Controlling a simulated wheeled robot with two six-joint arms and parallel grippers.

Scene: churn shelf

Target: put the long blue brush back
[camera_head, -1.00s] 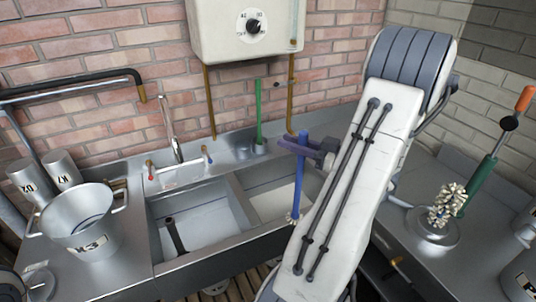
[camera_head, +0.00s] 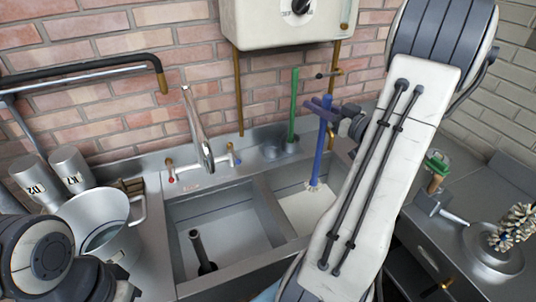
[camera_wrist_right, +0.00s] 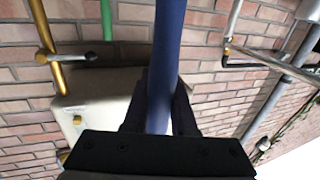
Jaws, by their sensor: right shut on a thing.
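The long blue brush (camera_head: 321,148) is upright, slightly tilted, in my right gripper (camera_head: 322,110). The gripper is shut around its handle near the top. The brush's pale bristle end shows low against the right sink basin (camera_head: 308,212); I cannot tell whether it touches. In the right wrist view the blue handle (camera_wrist_right: 167,60) runs up between the dark fingers. A green-handled brush (camera_head: 294,105) stands at the back ledge of the sink, beside a small grey holder (camera_head: 273,150). My left arm shows at the lower left, but its gripper is out of view.
A tap (camera_head: 197,130) rises behind the left basin (camera_head: 220,235), which holds an upright pipe. A white heater (camera_head: 285,22) hangs on the brick wall. A metal pail (camera_head: 95,215) and two cans (camera_head: 70,168) stand left. A bristled brush (camera_head: 512,228) stands right.

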